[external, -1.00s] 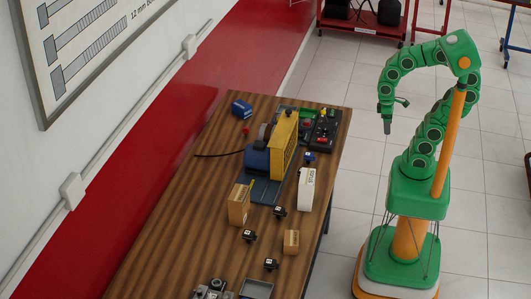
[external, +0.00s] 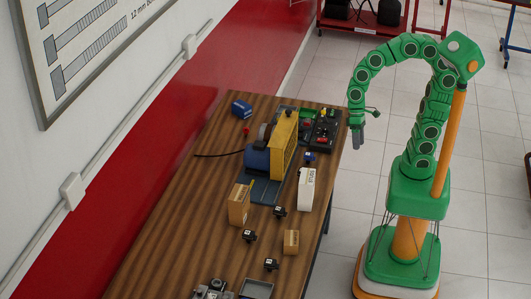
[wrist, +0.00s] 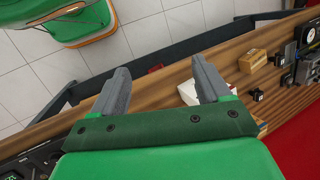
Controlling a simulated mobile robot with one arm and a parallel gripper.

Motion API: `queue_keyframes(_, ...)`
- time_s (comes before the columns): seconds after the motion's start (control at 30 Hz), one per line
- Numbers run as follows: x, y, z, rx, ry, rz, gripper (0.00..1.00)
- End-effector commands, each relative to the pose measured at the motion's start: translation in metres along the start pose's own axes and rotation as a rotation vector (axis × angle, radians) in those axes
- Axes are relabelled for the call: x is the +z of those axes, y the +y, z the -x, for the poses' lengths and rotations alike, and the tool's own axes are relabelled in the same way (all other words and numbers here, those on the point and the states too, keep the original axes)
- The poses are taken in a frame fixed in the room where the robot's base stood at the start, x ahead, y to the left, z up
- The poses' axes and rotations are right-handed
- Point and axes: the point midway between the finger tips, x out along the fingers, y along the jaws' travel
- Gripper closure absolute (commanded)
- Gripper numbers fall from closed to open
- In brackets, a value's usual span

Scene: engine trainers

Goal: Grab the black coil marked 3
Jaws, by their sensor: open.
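Several small objects stand on the wooden table, among them three small black coils with white marks: one (external: 279,211) near the white box, one (external: 249,236) further left, one (external: 271,264) nearer the front. Their numbers are too small to read, so I cannot tell which is marked 3. In the wrist view the coils show at the right, one (wrist: 257,95) close to the white box and others (wrist: 287,80) (wrist: 279,61) beyond it. My gripper (external: 357,135) is open and empty, beside the table's right edge and above the floor; its two grey fingers (wrist: 160,65) show apart in the wrist view.
The table (external: 175,235) also bears a white box (external: 307,189), a tall cardboard box (external: 238,204), a small cardboard box (external: 291,242), a yellow and blue machine (external: 283,147) and a black panel (external: 324,128). A grey tray (external: 257,290) lies at the front. Bare wood is on the left.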

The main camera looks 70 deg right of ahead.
Motion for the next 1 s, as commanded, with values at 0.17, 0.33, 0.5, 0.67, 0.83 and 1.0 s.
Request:
queue_keyframes(0.17,-0.022,-0.054,-0.013,-0.103,-0.044,-0.048,0.23)
queue_keyframes(0.33,-0.041,-0.103,-0.026,-0.194,-0.091,-0.112,0.23)
queue_keyframes(0.5,-0.059,-0.151,-0.039,-0.280,-0.144,-0.187,0.23)
queue_keyframes(0.67,-0.076,-0.193,-0.055,-0.349,-0.196,-0.269,0.23)
queue_keyframes(0.83,-0.096,-0.235,-0.073,-0.418,-0.251,-0.367,0.23)
queue_keyframes(1.0,-0.114,-0.274,-0.095,-0.473,-0.310,-0.475,0.23)
